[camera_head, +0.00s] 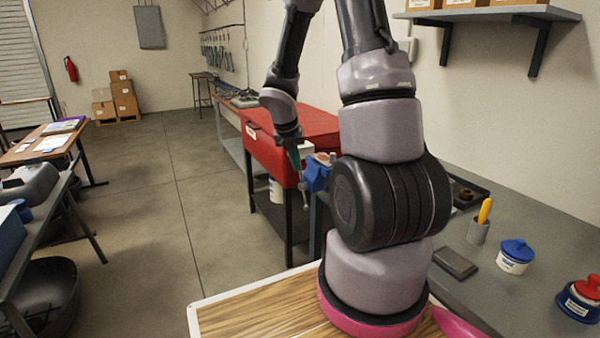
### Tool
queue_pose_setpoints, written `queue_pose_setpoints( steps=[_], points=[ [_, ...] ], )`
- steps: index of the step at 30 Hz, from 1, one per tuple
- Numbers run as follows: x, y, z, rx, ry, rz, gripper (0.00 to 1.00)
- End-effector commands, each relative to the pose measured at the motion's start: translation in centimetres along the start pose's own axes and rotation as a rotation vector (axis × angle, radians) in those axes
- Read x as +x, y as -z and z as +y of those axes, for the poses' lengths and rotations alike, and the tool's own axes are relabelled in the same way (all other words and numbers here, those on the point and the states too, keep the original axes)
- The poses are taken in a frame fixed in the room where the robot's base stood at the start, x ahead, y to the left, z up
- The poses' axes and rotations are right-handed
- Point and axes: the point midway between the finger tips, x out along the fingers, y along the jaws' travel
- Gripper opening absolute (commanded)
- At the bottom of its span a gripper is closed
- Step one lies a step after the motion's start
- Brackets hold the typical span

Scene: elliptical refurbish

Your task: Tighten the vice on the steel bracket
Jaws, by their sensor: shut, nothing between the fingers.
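A blue vice (317,174) is mounted at the near edge of the grey workbench, partly hidden behind my arm. Its handle hangs below on the front side. I cannot make out the steel bracket clearly; small pale and brownish shapes show at the top of the vice jaws. My gripper (295,158) points down just left of the vice, with teal fingertips. It is shut and empty. I cannot tell whether the fingertips touch the vice.
A red box (270,150) stands behind the vice. The floor (150,210) at left is open.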

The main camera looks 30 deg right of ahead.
Motion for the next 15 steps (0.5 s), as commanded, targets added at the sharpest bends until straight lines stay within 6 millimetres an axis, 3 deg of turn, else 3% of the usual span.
queue_pose_setpoints(
  steps=[3, 7, 11, 15],
  points=[
    [-2.9, -1.1, -1.6, -0.13, -0.091, -0.077, 0.0],
    [-4.6, -1.5, -2.3, -0.229, -0.134, -0.135, 0.0],
    [-4.8, -1.6, -2.4, -0.265, -0.145, -0.154, 0.0],
    [-3.5, -1.8, -2.1, -0.268, -0.146, -0.152, 0.0]
  ],
)
